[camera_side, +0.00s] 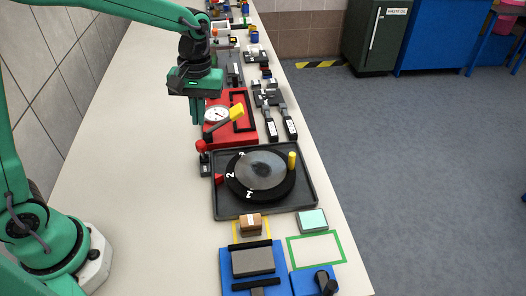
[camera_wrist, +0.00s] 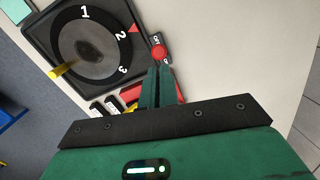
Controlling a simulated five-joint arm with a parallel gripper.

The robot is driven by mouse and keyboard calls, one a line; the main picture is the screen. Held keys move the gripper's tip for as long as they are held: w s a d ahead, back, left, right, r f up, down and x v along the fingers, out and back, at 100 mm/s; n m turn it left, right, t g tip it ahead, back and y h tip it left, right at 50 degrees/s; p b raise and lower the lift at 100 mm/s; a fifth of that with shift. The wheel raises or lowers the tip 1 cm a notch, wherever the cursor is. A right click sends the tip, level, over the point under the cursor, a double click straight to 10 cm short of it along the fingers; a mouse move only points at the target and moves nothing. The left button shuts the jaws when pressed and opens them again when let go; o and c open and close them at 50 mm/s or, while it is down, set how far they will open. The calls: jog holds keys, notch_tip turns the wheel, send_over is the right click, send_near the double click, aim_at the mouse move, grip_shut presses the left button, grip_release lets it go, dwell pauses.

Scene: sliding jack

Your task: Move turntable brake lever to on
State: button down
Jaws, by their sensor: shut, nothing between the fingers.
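The turntable (camera_side: 262,172) is a dark disc on a black tray, with numbers, a yellow post and a red pointer; it also shows in the wrist view (camera_wrist: 92,48). The brake lever is a red ball knob (camera_side: 201,146) on a small black base (camera_side: 205,168) by the tray's left edge. In the wrist view the red knob (camera_wrist: 158,52) lies just beyond my fingertips, between small white labels too small to read surely. My gripper (camera_side: 195,122) is shut and empty, pointing down above and slightly behind the knob; its fingers also show in the wrist view (camera_wrist: 158,72). Contact is not clear.
A red box with a dial gauge (camera_side: 216,115) and a yellow handle (camera_side: 237,112) stands just behind the lever. Black-handled clamps (camera_side: 280,118) lie right of it. Blue fixtures (camera_side: 253,270) and small blocks stand in front. The bench left of the lever is clear.

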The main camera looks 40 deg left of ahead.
jog(key=m, duration=0.5)
jog(key=shift+s+d+r, duration=0.1)
jog(key=shift+s+d, duration=0.2)
jog(key=shift+s, duration=0.1)
jog(key=m, duration=0.4)
jog(key=shift+s+d+r, duration=0.1)
jog(key=shift+s+d, duration=0.15)
jog(key=shift+s, duration=0.05)
jog(key=s+d+m, duration=0.1)
jog(key=m, duration=0.8)
jog(key=s+m, duration=0.1)
jog(key=m, duration=0.7)
jog(key=s+d+m, duration=0.1)
jog(key=s+m, duration=0.1)
jog(key=m, duration=0.7)
jog(key=shift+d+r+m, duration=0.3)
jog(key=shift+r, duration=0.05)
jog(key=shift+f, duration=0.15)
